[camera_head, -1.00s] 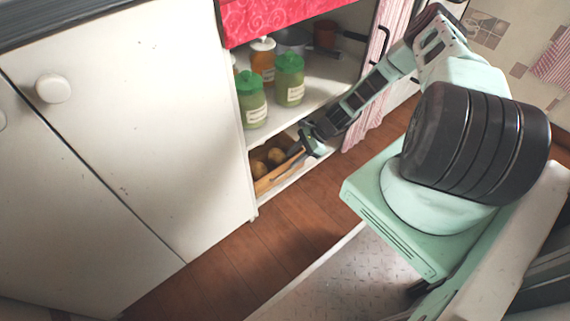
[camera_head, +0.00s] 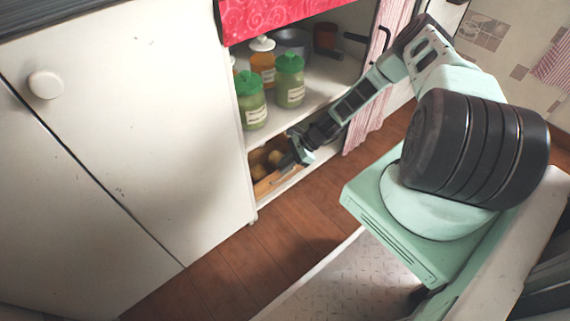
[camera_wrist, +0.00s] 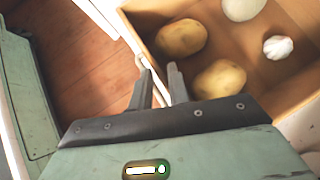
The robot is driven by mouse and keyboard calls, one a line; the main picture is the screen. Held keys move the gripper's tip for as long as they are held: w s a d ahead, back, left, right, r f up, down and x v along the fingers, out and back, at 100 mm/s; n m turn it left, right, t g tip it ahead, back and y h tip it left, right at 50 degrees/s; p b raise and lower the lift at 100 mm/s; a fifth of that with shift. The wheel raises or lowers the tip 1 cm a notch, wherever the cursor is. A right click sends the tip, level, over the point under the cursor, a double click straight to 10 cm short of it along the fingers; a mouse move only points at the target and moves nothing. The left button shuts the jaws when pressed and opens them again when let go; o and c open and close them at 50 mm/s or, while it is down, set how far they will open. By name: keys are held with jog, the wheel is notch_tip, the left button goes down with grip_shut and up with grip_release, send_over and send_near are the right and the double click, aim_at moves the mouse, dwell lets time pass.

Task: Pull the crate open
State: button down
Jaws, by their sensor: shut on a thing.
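The crate (camera_head: 265,188) is a low wooden box on the bottom shelf of the cabinet, holding potatoes. It fills the upper right of the wrist view (camera_wrist: 262,78), with its near wall running down to my fingers. My gripper (camera_wrist: 159,76) is shut on the crate at that near side, where a thin pale strip, perhaps a handle or the rim, passes between the fingers. The exact contact is partly hidden. In the head view my gripper (camera_head: 287,163) reaches down into the cabinet and covers part of the crate.
Potatoes (camera_wrist: 182,38) and a garlic bulb (camera_wrist: 278,47) lie inside the crate. Green-lidded jars (camera_head: 290,80), an orange jar (camera_head: 262,66) and a pot (camera_head: 293,40) stand on the shelf above. A striped curtain (camera_head: 372,120) hangs at right. Wooden floor (camera_head: 290,218) in front is clear.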

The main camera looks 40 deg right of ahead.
jog(key=shift+s+r+p, duration=0.1)
jog(key=shift+s+p, duration=0.25)
jog(key=shift+s, duration=0.25)
jog(key=s+p, duration=0.8)
jog(key=s, duration=1.2)
jog(key=shift+d, duration=0.3)
jog(key=c, duration=1.4)
grip_release()
jog(key=shift+w, duration=0.1)
jog(key=shift+d, duration=0.15)
